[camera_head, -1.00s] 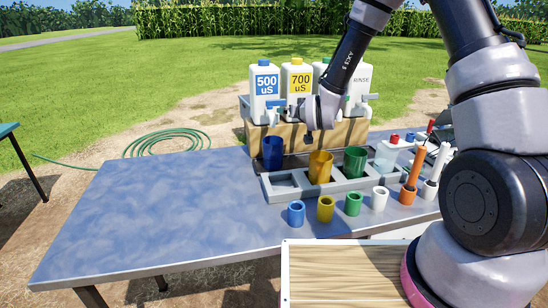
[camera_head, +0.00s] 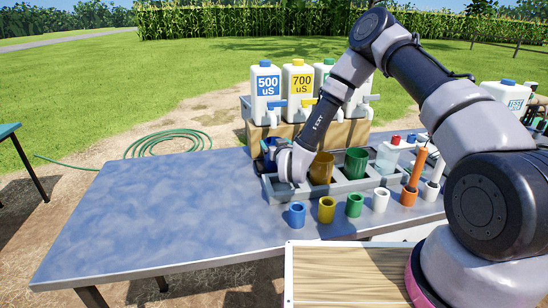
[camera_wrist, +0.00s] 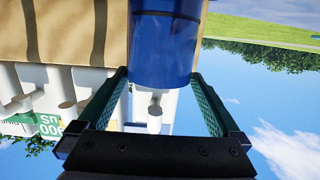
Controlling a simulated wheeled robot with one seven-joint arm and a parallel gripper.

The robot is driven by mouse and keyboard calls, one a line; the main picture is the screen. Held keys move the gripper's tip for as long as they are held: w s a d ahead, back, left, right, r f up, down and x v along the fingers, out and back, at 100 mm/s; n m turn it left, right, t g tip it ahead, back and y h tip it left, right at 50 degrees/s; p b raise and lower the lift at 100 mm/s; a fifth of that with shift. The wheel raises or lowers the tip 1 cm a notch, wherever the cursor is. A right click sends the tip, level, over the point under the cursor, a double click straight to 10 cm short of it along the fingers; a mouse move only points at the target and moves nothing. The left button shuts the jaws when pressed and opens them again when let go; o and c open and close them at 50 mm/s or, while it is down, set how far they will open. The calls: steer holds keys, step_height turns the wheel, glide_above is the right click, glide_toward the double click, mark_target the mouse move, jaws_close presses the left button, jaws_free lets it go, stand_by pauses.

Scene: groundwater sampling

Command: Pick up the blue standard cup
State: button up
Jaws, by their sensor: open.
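The large blue cup (camera_head: 270,158) stands at the back of the table, by the front of the 500 uS jug, and my wrist partly hides it in the head view. In the wrist view the blue cup (camera_wrist: 165,45) lies between the two green-padded fingers of my gripper (camera_wrist: 160,80). The fingers are open, one on each side of the cup; I cannot tell whether either pad touches it. In the head view my gripper (camera_head: 269,150) is low at the cup, reaching in from the right.
A grey rack (camera_head: 272,193) holds a yellow cup (camera_head: 321,168) and a green cup (camera_head: 356,162) just right of my wrist. Small blue (camera_head: 296,215), yellow (camera_head: 326,209), green and white holders stand in front. Jugs (camera_head: 265,90) stand behind. The table's left half (camera_head: 150,210) is clear.

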mark_target(272, 139)
steer(key=shift+x, duration=2.7)
steer(key=shift+f, duration=0.2)
jaws_close()
steer(key=shift+r, duration=0.1)
